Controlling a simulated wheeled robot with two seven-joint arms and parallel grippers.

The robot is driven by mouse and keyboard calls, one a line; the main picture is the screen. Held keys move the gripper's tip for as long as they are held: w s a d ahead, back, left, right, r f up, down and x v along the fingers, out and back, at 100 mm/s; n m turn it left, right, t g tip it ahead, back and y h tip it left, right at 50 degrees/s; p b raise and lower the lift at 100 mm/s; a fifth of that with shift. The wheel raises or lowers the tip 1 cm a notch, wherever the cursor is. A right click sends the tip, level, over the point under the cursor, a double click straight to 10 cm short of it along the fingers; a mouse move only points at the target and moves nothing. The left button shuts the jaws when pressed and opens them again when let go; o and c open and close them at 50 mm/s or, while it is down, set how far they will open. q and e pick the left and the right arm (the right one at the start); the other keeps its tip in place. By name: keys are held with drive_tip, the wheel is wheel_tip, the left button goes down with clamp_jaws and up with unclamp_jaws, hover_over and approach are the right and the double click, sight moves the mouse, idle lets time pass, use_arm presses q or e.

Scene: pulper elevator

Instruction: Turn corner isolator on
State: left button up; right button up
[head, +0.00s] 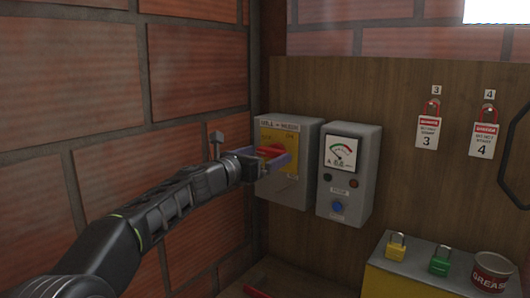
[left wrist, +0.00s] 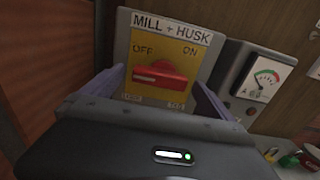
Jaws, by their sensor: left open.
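The corner isolator (head: 307,150) is a grey box on the wooden board near the brick corner. Its label reads MILL + HUSK in the left wrist view (left wrist: 172,26). Its yellow plate has OFF at upper left and ON at upper right. The red handle (left wrist: 160,75) lies roughly level across the plate; in the head view the red handle (head: 269,151) is partly covered. My left gripper (head: 268,161) is open in front of the plate, one finger on each side of the handle. Contact with the handle cannot be told. My right gripper is not in view.
A grey meter box (head: 348,174) with a dial and blue button stands right of the isolator. Tags 3 (head: 428,130) and 4 (head: 484,138) hang further right. Yellow (head: 396,248) and green (head: 440,263) padlocks and a grease tin (head: 491,272) sit below. Brick wall closes the left.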

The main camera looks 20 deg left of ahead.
use_arm(q)
drive_tip(key=shift+w, duration=0.1)
drive_tip(key=shift+c, duration=0.4)
drive_tip(key=c, duration=1.3)
